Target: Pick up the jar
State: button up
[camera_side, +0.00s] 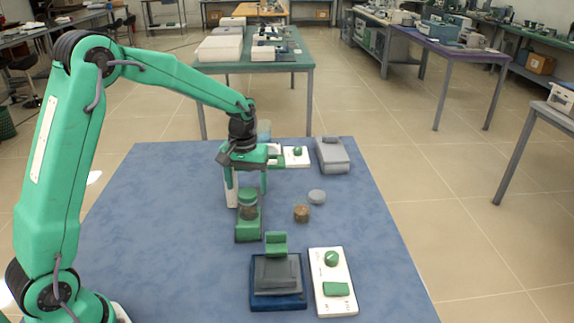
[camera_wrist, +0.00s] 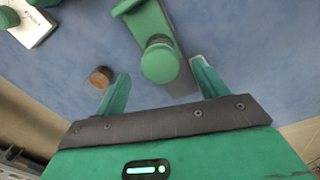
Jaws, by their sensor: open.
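The jar (camera_side: 248,211) has a green lid and a brownish body. It stands upright at a green and grey stand (camera_side: 248,230) on the blue table; I cannot tell exactly how it rests there.
A brown cylinder (camera_side: 301,214) and a grey bowl (camera_side: 316,196) stand right of the jar. In front are a dark blue and grey device (camera_side: 277,285) and a white panel (camera_side: 333,280). A grey box (camera_side: 332,155) stands behind.

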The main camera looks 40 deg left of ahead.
aim_at(247, 192)
jog(key=shift+f, duration=2.25)
jog(key=c, duration=1.1)
jog(key=shift+r, duration=0.2)
jog(key=shift+r, duration=0.6)
jog(key=r, duration=0.3)
jog(key=shift+s+d+r, duration=0.1)
jog(key=shift+d, duration=0.25)
jog(key=s+d+r, duration=0.4)
jog(key=d+r, duration=0.2)
jog(key=d, duration=0.4)
jog(key=shift+s+r, duration=0.15)
jog(key=shift+s, duration=0.2)
